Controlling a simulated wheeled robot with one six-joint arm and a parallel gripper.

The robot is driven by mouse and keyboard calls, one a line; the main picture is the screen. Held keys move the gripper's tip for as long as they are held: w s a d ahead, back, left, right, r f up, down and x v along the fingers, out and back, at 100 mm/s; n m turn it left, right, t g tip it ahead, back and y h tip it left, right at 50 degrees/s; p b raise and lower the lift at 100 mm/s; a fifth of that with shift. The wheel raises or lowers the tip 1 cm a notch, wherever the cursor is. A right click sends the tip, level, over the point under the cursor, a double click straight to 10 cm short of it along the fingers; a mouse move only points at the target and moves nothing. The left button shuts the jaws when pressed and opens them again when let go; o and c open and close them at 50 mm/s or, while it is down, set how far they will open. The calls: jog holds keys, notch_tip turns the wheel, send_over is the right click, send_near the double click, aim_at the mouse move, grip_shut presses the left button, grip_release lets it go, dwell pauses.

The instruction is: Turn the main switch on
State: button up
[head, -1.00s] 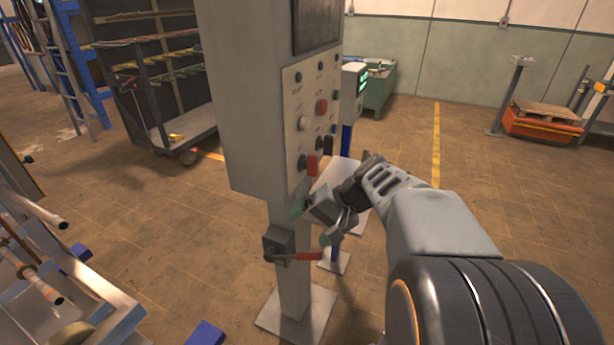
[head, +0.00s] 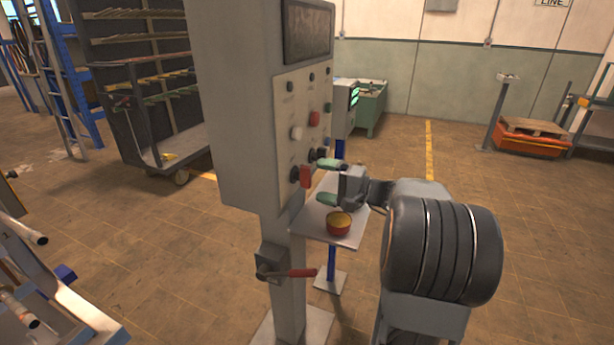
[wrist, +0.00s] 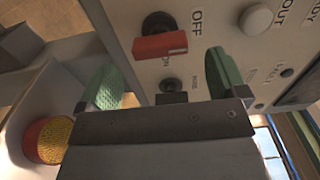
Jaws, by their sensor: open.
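A red switch handle on a dark round base (head: 305,176) sits low on the grey control cabinet's front panel. In the wrist view the red handle (wrist: 160,45) lies between the fingers' directions, just beyond the tips, with the word OFF beside it. In the head view the handle stands upright. My gripper (head: 328,181) is open and empty to the right of the handle, its green fingertips pointing at the panel. In the wrist view my gripper (wrist: 163,82) has one green finger on each side and is apart from the handle.
A dark knob (head: 317,154), white button (head: 297,132) and red button (head: 314,118) are close above. A red-handled lever (head: 290,273) sticks out from the post below. A small shelf (head: 346,238) carries a red and yellow bowl (head: 339,223) beneath my gripper.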

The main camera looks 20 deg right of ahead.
aim_at(306, 188)
jog(key=shift+x, duration=2.6)
jog(key=shift+c, duration=0.3)
jog(key=c, duration=0.9)
jog(key=shift+p, duration=0.3)
